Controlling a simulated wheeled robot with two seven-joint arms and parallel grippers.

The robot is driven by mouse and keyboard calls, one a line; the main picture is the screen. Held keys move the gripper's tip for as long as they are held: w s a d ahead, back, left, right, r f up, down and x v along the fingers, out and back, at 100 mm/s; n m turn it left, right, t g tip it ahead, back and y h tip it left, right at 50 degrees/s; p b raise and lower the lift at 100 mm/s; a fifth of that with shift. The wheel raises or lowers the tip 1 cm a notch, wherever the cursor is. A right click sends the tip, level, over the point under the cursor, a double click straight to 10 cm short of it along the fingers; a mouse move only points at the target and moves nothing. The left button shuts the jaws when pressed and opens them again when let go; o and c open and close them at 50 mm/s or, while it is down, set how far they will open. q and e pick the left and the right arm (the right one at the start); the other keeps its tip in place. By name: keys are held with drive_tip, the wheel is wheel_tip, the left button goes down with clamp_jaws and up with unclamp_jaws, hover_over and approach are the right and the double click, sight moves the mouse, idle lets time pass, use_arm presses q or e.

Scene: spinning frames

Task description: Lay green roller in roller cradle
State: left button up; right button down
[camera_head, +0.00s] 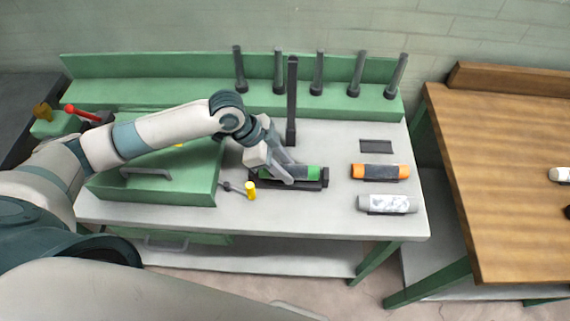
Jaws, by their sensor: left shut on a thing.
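The green roller (302,172) has dark ends and lies level at the middle of the grey bench top. My left gripper (289,176) is shut on its left part from above. The roller is over or in a dark cradle (310,185) with a raised right end; I cannot tell whether it rests fully on it. The gripper hides the roller's left end and part of the cradle. My right gripper is not in view.
An orange roller (380,171) and a grey-white roller (387,203) lie to the right, with a dark empty holder (376,145) behind. A dark post (292,100) stands behind the gripper. A green box (160,185) and yellow-handled tool (250,190) are left. A wooden table (510,160) stands right.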

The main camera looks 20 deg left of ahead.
use_arm(q)
drive_tip(key=shift+f, duration=0.2)
idle(0.6)
drive_tip(key=shift+f, duration=0.2)
drive_tip(key=o, duration=1.2)
drive_tip(key=shift+o, duration=0.2)
drive_tip(key=shift+a+r, duration=0.1)
drive_tip(key=shift+a+r, duration=0.3)
drive_tip(key=shift+r, duration=0.15)
drive_tip(key=b+v, duration=0.4)
drive_tip(key=v, duration=1.2)
drive_tip(key=shift+s, duration=0.2)
drive_tip(key=shift+d+r, duration=0.1)
